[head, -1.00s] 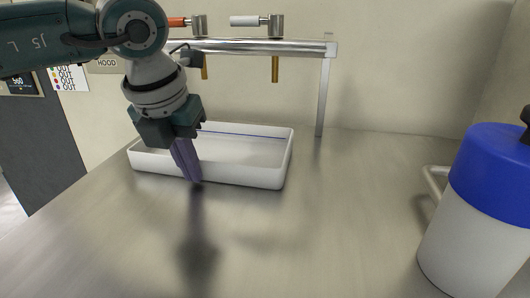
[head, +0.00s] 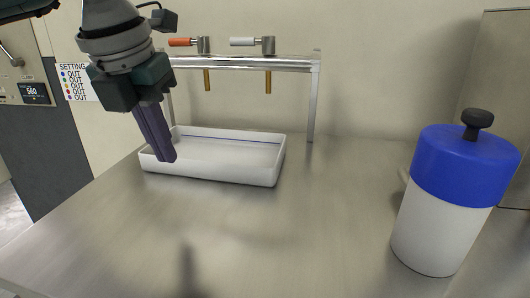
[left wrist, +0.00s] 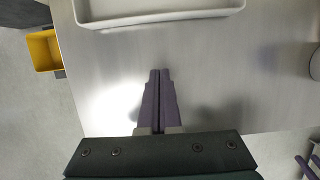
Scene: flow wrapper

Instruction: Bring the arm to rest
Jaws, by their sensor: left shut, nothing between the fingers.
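My left gripper (head: 166,160) comes in from the upper left in the head view, with its purple fingers pointing down. The fingers are together with nothing between them. In the head view they overlap the left end of the white tray. In the left wrist view the shut fingers (left wrist: 159,73) hang over bare steel, with the tray (left wrist: 150,18) beyond them at the top.
The white tray (head: 225,171) sits on the steel bench (head: 290,225). Behind it stands a metal rail (head: 240,64) with two taps. A white canister with a blue lid (head: 465,165) stands at right. A yellow bin (left wrist: 44,50) is on the floor. The bench front is clear.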

